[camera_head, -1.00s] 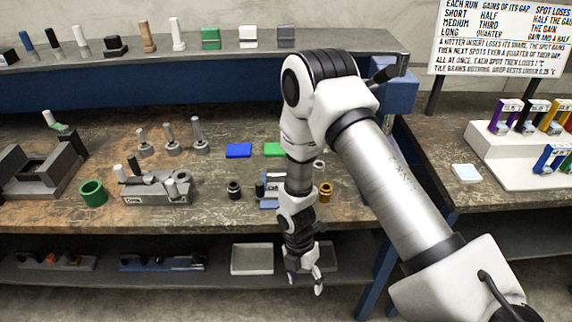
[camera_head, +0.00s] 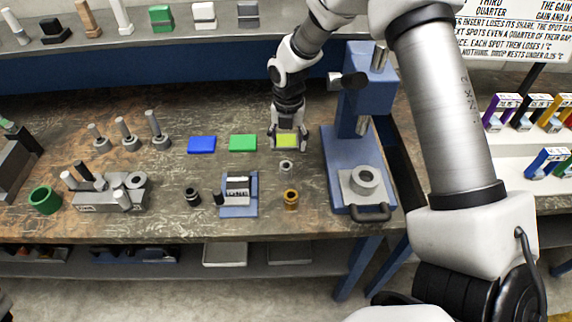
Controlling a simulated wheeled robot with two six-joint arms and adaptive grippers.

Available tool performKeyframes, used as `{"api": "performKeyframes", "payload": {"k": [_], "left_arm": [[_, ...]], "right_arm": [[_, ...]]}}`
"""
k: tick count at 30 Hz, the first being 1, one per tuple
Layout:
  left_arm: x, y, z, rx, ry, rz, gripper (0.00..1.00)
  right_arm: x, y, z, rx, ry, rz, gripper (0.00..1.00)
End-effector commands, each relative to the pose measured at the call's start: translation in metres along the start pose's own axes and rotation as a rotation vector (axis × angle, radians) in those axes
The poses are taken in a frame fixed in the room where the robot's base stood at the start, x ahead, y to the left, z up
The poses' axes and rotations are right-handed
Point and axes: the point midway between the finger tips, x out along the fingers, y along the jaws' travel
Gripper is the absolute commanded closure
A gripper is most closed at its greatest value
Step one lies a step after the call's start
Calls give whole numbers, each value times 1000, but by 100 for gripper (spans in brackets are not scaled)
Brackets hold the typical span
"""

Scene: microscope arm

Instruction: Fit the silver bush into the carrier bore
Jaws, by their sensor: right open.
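The silver bush (camera_head: 286,166) is a small ring standing on the bench in front of the yellow-green pad. A grey block with a round raised bore (camera_head: 365,181) sits on the base of the blue press; it may be the carrier, but I cannot tell for sure. My right gripper (camera_head: 288,147) points down with its fingers apart and empty. It appears just behind the silver bush, over the yellow-green pad (camera_head: 287,140), and its height is hard to judge. My left gripper is not in view.
The blue press (camera_head: 350,150) stands to the right of my gripper. A brass bush (camera_head: 291,199), a black bush (camera_head: 192,197) and a blue fixture (camera_head: 239,194) stand in front. Blue (camera_head: 202,144) and green (camera_head: 243,142) pads lie left. A grey fixture block (camera_head: 110,192) is further left.

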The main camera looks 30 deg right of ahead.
Motion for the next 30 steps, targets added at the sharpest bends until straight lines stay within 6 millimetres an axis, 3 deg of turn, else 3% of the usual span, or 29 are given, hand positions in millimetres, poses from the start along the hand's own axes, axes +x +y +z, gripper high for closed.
{"api": "performKeyframes", "payload": {"k": [1, 5, 14, 21, 27, 28, 30], "left_arm": [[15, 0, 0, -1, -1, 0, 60], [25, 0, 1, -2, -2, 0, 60], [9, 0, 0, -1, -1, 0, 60], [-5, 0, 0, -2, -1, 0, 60], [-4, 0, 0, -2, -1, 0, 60], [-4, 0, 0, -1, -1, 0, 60], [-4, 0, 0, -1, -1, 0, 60]], "right_arm": [[14, 0, 0, -1, -1, 0, 35], [26, 0, 0, 0, -1, 0, 35], [58, 1, 0, 0, 2, -3, 35], [98, 2, 0, 0, 2, -2, 35], [101, 3, 0, 0, 0, 1, 35], [101, 3, 0, 0, 0, 1, 38], [101, 3, 0, 0, 0, 1, 63]]}}
